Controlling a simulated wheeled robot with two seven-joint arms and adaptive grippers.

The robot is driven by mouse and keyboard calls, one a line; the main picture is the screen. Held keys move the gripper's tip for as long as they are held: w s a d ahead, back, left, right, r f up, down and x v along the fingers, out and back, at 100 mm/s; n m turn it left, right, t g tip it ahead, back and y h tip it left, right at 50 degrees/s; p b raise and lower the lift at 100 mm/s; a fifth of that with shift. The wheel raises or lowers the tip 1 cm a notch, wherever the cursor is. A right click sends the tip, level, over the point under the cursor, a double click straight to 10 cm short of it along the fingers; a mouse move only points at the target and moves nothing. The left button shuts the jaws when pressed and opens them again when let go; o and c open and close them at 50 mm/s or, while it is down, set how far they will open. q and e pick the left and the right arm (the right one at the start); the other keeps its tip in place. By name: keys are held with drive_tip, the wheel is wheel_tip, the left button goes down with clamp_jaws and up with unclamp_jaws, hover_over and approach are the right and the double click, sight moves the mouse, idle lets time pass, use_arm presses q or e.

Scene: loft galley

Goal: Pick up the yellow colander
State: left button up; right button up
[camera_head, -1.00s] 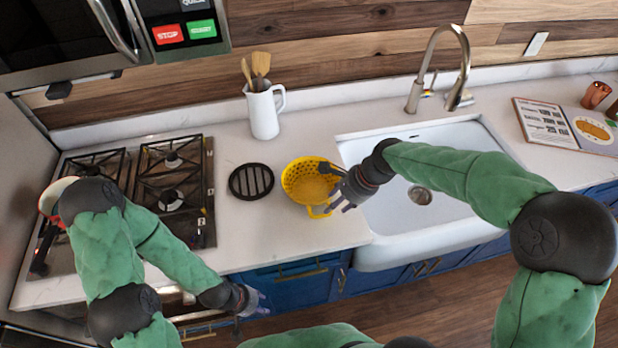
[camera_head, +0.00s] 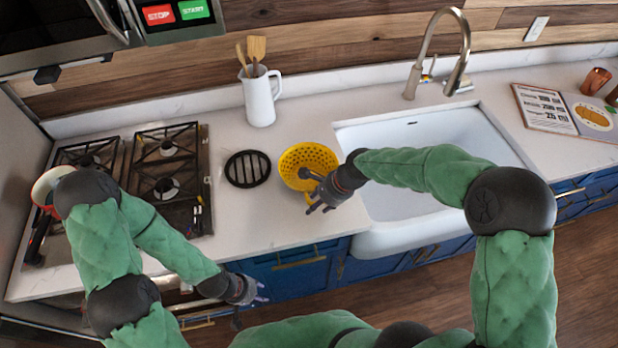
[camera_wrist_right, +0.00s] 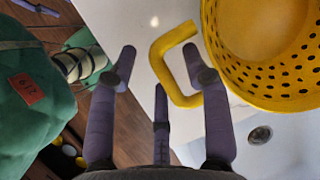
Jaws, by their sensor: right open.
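The yellow colander (camera_head: 306,152) sits upright on the white counter, left of the sink. Its holes and one looped handle (camera_wrist_right: 160,48) show in the right wrist view, where its bowl (camera_wrist_right: 285,72) fills the upper right. My right gripper (camera_head: 313,192) is at the colander's front right side. In the wrist view its fingers (camera_wrist_right: 159,58) are spread, with the handle loop between them and the bowl beyond the right finger. I cannot tell if they touch it. My left gripper (camera_head: 259,291) hangs low in front of the counter edge, away from the colander; its finger opening is unclear.
A round black trivet (camera_head: 248,168) lies left of the colander. A white pitcher (camera_head: 260,100) with wooden utensils stands behind. The sink (camera_head: 425,150) with a tall faucet (camera_head: 440,45) is to the right, the gas stove (camera_head: 165,165) to the left.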

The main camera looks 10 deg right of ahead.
drive_tip(key=shift+w+a+f, duration=0.1)
drive_tip(key=shift+f, duration=0.15)
clamp_jaws()
drive_tip(key=shift+r, duration=0.15)
